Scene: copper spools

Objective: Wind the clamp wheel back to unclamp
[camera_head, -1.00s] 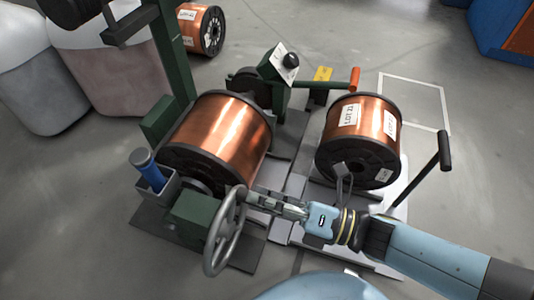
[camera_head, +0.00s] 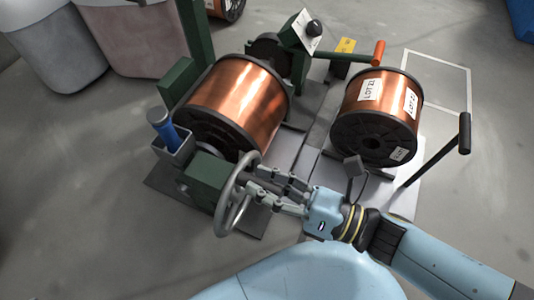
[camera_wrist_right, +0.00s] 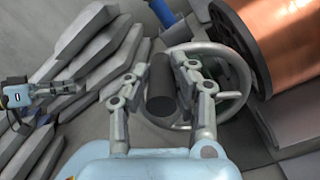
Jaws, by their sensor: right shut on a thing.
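The clamp wheel (camera_head: 226,190) is a grey handwheel on a dark green block (camera_head: 205,177) at the front of the winding stand. My right gripper (camera_head: 257,182) reaches it from the right. In the right wrist view my right gripper (camera_wrist_right: 157,80) has its fingers on both sides of the wheel's dark round handle (camera_wrist_right: 160,88) and is shut on it. The wheel's rim (camera_wrist_right: 243,88) shows behind the fingers. A copper spool (camera_head: 238,98) sits behind the block. What looks like my left gripper (camera_wrist_right: 50,92) shows at the left of the right wrist view; its jaws are unclear.
A second copper spool (camera_head: 376,112) with labels stands to the right, near a black-handled lever (camera_head: 436,150). A blue-handled tool (camera_head: 164,127) stands in a small holder left of the wheel. An orange-handled lever (camera_head: 350,55) is behind. Pale bins (camera_head: 65,55) stand at back left.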

